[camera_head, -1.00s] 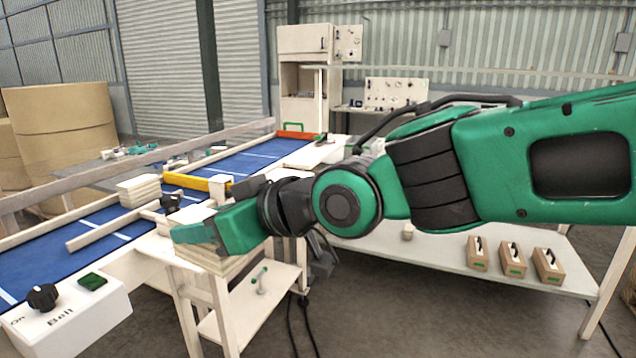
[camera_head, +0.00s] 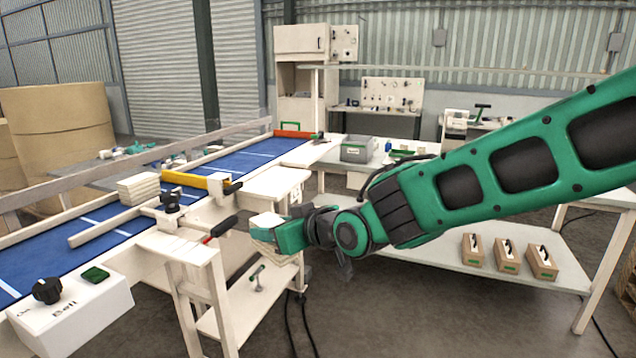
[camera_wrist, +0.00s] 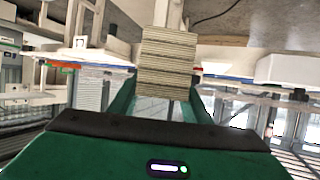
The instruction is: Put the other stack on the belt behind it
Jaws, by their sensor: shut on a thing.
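My gripper (camera_head: 270,234) is shut on a stack of pale sheets (camera_wrist: 168,62). In the wrist view the layered edges of the stack show between the two green fingers. In the head view the held stack (camera_head: 266,220) is partly hidden by my gripper, off the right side of the bench. Another pale stack (camera_head: 138,189) sits on the blue belt (camera_head: 45,242), behind a pale guide bar (camera_head: 112,227). The belt runs from the front left to the far end.
A yellow bar (camera_head: 185,180) crosses the belt beyond the stack there. A black knob clamp (camera_head: 170,202) and a red-and-black handled tool (camera_head: 220,230) are by the bench edge. The belt control box (camera_head: 70,312) stands at front left. The belt before the guide bar is clear.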

